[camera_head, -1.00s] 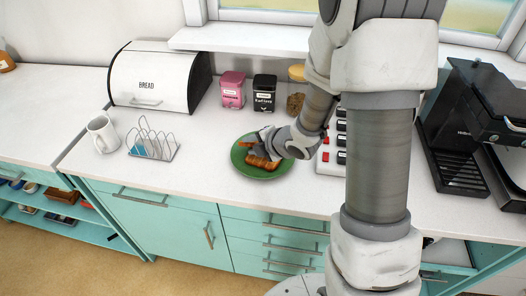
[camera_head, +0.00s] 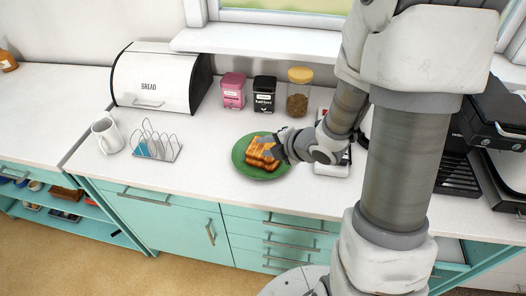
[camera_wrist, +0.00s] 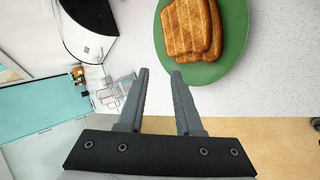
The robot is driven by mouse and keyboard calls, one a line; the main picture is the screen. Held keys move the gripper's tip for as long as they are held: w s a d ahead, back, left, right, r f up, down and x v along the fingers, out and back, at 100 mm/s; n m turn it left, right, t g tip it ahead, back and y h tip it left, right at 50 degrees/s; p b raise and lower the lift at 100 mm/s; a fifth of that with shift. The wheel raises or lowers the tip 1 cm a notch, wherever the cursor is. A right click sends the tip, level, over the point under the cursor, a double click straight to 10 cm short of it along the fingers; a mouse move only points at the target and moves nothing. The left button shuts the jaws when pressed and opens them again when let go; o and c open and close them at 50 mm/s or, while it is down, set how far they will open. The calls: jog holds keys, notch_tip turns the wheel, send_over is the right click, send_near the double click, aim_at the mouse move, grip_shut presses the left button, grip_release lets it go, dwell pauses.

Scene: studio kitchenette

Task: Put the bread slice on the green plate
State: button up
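Two toasted bread slices (camera_head: 262,152) lie overlapping on the green plate (camera_head: 243,163) on the counter. The wrist view shows the bread (camera_wrist: 188,28) as well, one slice partly covering the other, with the green plate (camera_wrist: 236,40) around them. My gripper (camera_head: 275,150) is beside the right part of the plate. In the wrist view my gripper (camera_wrist: 160,72) is open, with nothing between its two fingers, and the bread is beyond the fingertips. How high the fingertips are above the plate is hard to tell.
A wire toast rack (camera_head: 155,146) and a white mug (camera_head: 106,134) stand left of the plate. Behind are a white bread bin (camera_head: 150,80), pink tin (camera_head: 232,90), black tin (camera_head: 264,94) and glass jar (camera_head: 299,98). A black appliance (camera_head: 460,150) stands at right. Counter between rack and plate is clear.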

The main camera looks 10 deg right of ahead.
notch_tip(320, 180, up, 8)
jog(key=s+d+p, duration=0.1)
jog(key=s+p, duration=0.1)
jog(key=p, duration=0.4)
jog(key=s+d+r+m+h, duration=0.3)
jog(key=d+r+m+h, duration=0.45)
jog(key=r+m, duration=0.5)
jog(key=s+a+r+m+g+y, duration=0.1)
jog(key=s+a+r+m, duration=0.1)
jog(key=s+m, duration=0.3)
jog(key=s+a+r+m+g+y, duration=0.1)
jog(key=s+a+m, duration=0.3)
jog(key=s, duration=0.5)
jog(key=shift+s+a+r+m+g+b, duration=0.25)
jog(key=shift+s+r+m+g+b, duration=0.25)
jog(key=shift+m, duration=0.75)
